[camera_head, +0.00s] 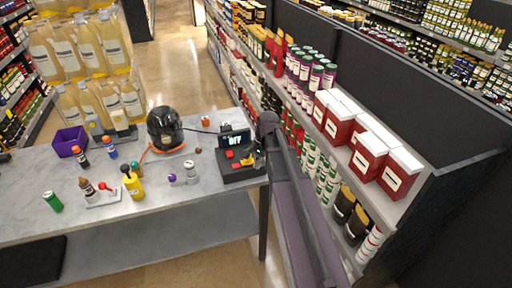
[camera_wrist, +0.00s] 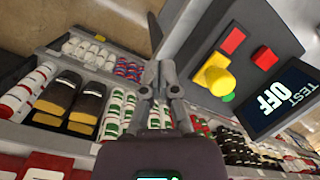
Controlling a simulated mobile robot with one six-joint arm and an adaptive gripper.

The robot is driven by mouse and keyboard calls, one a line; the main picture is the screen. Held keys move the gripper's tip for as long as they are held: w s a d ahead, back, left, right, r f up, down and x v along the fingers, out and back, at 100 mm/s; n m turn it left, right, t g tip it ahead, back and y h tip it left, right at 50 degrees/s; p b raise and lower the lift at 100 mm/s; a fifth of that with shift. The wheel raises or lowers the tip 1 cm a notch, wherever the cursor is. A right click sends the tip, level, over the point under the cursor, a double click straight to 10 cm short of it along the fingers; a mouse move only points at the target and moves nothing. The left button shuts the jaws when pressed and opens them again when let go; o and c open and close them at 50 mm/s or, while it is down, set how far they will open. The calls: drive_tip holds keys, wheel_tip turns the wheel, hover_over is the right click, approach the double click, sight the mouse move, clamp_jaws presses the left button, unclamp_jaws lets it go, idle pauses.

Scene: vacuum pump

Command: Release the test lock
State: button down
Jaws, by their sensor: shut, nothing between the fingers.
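A dark control box (camera_head: 240,172) stands at the right end of the grey table. Its screen (camera_wrist: 285,98) reads "TEST OFF" in the wrist view. On its face are a yellow knob (camera_wrist: 214,77), a red button (camera_wrist: 265,57), a red block (camera_wrist: 233,40) and a partly hidden green button (camera_wrist: 229,97). No part is labelled as the test lock. My gripper (camera_wrist: 160,72) is shut and empty, left of the yellow knob in the wrist view, with a visible gap. In the head view, my arm covers the box's right side.
The grey table (camera_head: 190,187) also holds a black round machine (camera_head: 163,125), a purple bin (camera_head: 70,141), a yellow bottle (camera_head: 134,187) and several small knobs and bottles. A stocked shelf (camera_head: 401,208) stands close to the right of my arm. The table's front middle is bare.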

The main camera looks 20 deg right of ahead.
drive_tip(key=w+d+r+m+y+p, duration=0.1)
drive_tip(key=w+d+r+m+p, duration=0.4)
drive_tip(key=d, duration=0.5)
drive_tip(key=w+r+m, duration=0.1)
drive_tip(key=w+m, duration=0.1)
drive_tip(key=m, duration=0.1)
drive_tip(key=shift+w+d+r+m+t+y, duration=0.2)
drive_tip(key=shift+r+m+t+y, duration=0.1)
drive_tip(key=shift+t+y, duration=0.1)
drive_tip(key=shift+a+f, duration=0.1)
drive_tip(key=b, duration=1)
approach(252, 161)
drive_tip(key=shift+x, duration=2.55)
